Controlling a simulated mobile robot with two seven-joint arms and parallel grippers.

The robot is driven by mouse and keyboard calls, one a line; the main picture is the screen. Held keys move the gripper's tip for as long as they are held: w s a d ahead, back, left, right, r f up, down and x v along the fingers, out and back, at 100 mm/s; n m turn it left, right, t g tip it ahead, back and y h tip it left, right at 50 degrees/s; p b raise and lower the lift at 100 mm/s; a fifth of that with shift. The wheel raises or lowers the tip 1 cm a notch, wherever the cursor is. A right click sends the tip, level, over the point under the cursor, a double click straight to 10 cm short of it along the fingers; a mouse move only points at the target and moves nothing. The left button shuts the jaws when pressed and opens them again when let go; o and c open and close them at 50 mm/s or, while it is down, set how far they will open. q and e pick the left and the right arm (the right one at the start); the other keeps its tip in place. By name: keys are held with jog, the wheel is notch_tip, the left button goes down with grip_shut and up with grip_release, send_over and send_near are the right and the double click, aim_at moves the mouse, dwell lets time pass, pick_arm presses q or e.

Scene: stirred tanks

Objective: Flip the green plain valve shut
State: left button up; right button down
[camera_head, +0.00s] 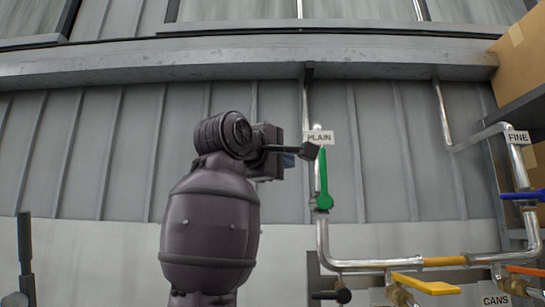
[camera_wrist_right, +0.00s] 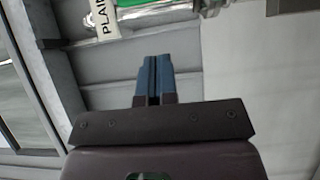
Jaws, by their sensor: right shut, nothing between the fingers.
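The green plain valve handle (camera_head: 324,180) stands upright along the vertical pipe, just below the PLAIN label (camera_head: 320,137). My right gripper (camera_head: 288,160) is left of the handle, with its blue fingers pointing toward it. In the head view there is a gap between the fingers and the handle. The right wrist view shows the fingers (camera_wrist_right: 153,78) shut and empty. Part of the green handle (camera_wrist_right: 137,3) shows at the top edge there, beyond the fingertips. A dark part at the left edge of the head view looks like my left arm; its fingers cannot be made out.
A blue handle (camera_head: 523,196) is at the right under the FINE label (camera_head: 517,138). A yellow handle (camera_head: 425,284) and an orange handle (camera_head: 525,270) sit on the lower pipes. Cardboard boxes (camera_head: 522,55) are at the far right. The wall left of the plain pipe is clear.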

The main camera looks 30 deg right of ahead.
aim_at(323, 173)
jog(key=d, duration=0.6)
jog(key=shift+d, duration=0.3)
jog(key=shift+s, duration=0.1)
jog(key=shift+s+d+r+m+y+p, duration=0.2)
jog(key=shift+d+m+y+p, duration=0.1)
jog(key=shift+m, duration=0.2)
